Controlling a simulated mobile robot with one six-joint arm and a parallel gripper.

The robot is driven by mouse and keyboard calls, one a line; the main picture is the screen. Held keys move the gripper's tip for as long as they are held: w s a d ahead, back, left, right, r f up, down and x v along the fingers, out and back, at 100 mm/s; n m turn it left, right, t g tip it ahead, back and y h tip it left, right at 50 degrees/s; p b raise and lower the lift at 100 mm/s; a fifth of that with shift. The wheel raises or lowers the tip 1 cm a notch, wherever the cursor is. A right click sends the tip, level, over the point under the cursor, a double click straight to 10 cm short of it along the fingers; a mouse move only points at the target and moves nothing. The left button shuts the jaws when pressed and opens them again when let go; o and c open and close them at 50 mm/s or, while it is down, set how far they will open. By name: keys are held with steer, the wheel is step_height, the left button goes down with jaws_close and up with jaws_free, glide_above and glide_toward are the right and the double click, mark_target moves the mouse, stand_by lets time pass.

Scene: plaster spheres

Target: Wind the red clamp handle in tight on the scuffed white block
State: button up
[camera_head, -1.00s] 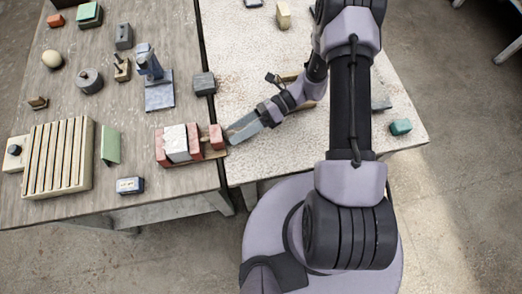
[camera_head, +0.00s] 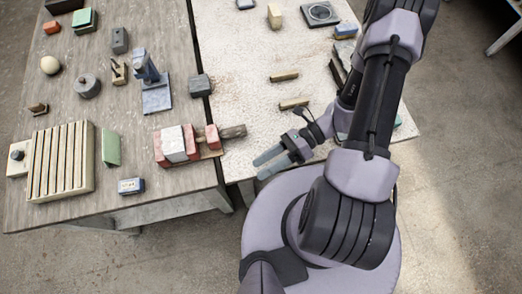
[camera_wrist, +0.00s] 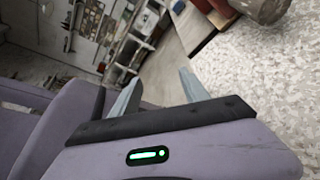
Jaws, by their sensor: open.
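The red clamp (camera_head: 160,150) lies near the right edge of the wooden table, with the scuffed white block (camera_head: 174,144) between its red blocks. To their right stands a smaller red piece (camera_head: 212,138). A grey-brown round bar (camera_head: 234,131), seemingly the handle, sticks out from it over the pale table; its end also shows at the top of the wrist view (camera_wrist: 262,8). I cannot tell how tightly the block is held. My gripper (camera_head: 266,160) is open and empty, below and right of the bar, clear of it. Its two grey fingers show in the wrist view (camera_wrist: 162,92).
A blue-grey stand (camera_head: 156,95) and a dark block (camera_head: 200,86) stand behind the clamp. A slatted board (camera_head: 60,160), a green piece (camera_head: 111,147) and a blue box (camera_head: 131,186) lie to its left. Wooden bars (camera_head: 293,103) lie on the pale table (camera_head: 240,60).

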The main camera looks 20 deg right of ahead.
steer(key=w+d+r+n+t+h+p, duration=0.15)
steer(key=w+d+n+t, duration=0.3)
steer(key=w+d, duration=0.75)
steer(key=n+b, duration=0.1)
steer(key=b, duration=0.2)
glide_toward(237, 130)
steer(key=x, duration=0.5)
steer(key=f+x, duration=0.1)
steer(key=x, duration=0.4)
steer(key=shift+w, duration=0.2)
steer(key=shift+g, duration=0.35)
jaws_close()
